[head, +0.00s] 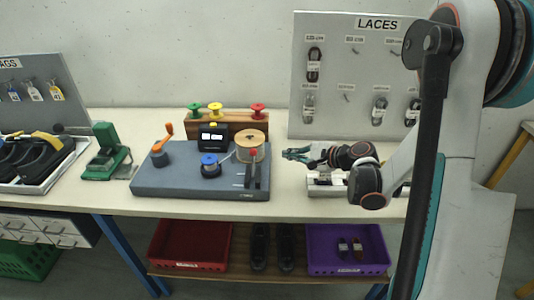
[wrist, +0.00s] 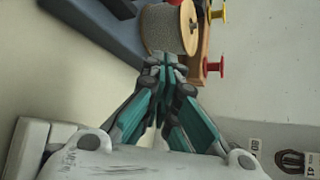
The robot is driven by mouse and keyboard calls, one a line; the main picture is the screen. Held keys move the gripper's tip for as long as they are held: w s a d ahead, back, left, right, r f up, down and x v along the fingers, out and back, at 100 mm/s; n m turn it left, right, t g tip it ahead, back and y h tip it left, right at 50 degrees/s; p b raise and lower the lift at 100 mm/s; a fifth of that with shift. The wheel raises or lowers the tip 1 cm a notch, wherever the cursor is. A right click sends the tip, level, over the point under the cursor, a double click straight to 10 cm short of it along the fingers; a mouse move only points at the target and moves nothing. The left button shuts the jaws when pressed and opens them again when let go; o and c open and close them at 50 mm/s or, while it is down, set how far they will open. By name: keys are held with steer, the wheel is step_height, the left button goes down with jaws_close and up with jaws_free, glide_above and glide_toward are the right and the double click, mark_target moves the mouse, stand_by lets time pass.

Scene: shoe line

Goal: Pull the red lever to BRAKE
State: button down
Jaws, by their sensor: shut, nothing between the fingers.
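The red lever (head: 253,155) stands at the right front of the grey machine base (head: 205,192), beside the wooden spool (head: 252,145). The small markings next to the lever are too small to read. My gripper (head: 288,154) is shut and empty, to the right of the lever and apart from it. In the wrist view my gripper (wrist: 167,68) points toward the grey-wound spool (wrist: 165,30).
An orange crank (head: 165,133) and a blue knob (head: 209,160) are on the base. A rack with coloured spools (head: 215,115) stands behind it. A white holder (head: 325,187) lies under my arm. The laces board (head: 340,85) rises behind.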

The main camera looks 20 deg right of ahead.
mark_target(253, 164)
steer(key=b+x, duration=0.3)
steer(key=x, duration=0.7)
steer(key=shift+w+a+f, duration=0.1)
steer(key=shift+a+f, duration=0.05)
steer(key=shift+f, duration=0.1)
steer(key=shift+s+a+r+b, duration=0.35)
steer(key=shift+s+a+r, duration=0.25)
steer(key=shift+s+r, duration=0.25)
steer(key=shift+s+a+r, duration=0.45)
steer(key=shift+a, duration=0.05)
steer(key=shift+w, duration=0.1)
